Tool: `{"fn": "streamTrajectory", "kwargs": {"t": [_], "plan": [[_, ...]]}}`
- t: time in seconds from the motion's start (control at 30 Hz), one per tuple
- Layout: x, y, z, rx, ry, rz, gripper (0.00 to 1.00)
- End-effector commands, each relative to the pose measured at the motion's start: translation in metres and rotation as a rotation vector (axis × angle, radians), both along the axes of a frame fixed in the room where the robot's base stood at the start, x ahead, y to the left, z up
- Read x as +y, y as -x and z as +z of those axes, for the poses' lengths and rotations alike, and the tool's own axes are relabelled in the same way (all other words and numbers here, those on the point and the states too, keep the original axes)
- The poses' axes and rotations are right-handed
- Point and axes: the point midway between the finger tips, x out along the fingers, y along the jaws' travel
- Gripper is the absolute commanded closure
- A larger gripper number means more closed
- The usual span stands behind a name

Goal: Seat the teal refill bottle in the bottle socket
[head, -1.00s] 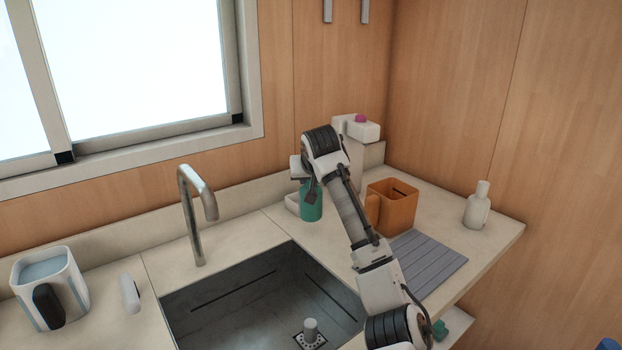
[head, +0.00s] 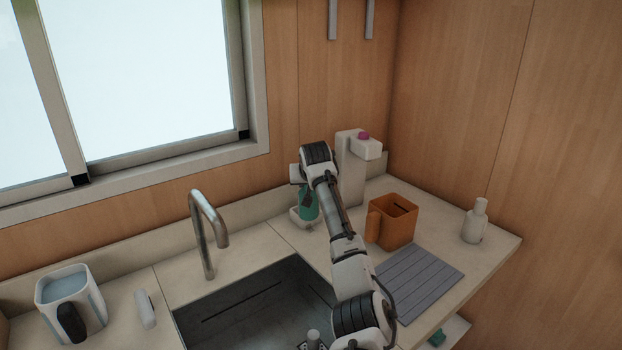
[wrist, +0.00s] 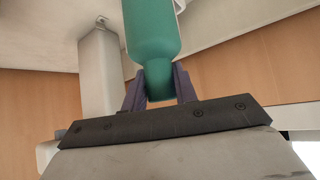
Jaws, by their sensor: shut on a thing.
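The teal refill bottle (head: 309,204) is upright at the back of the counter, beside the sink's far right corner. Its lower end is behind the front wall of a small white open box, which looks like the bottle socket (head: 298,219). I cannot tell whether the bottle rests on the box's floor. My gripper (wrist: 158,82) is shut on the bottle's neck, with a dark finger on each side. In the wrist view the bottle (wrist: 150,35) runs up out of the frame, with a pale box edge beside its far end.
A white dispenser (head: 352,165) with a pink top stands just right of the bottle. An orange mug (head: 398,225), a grey ribbed mat (head: 420,280) and a white bottle (head: 475,222) are further right. The faucet (head: 205,235) and sink (head: 250,310) lie left. A pitcher (head: 72,300) stands far left.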

Motion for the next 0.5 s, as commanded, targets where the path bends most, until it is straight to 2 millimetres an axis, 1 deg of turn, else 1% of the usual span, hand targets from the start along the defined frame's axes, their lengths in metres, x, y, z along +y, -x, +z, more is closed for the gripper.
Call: {"fn": "streamTrajectory", "kwargs": {"t": [0.03,0.3,0.5], "plan": [[0.002,-0.005,0.007,0.000,-0.001,-0.001,1.00],[0.007,-0.030,0.005,-0.001,0.000,0.000,1.00],[0.009,-0.039,0.003,-0.002,0.000,0.000,1.00]]}}
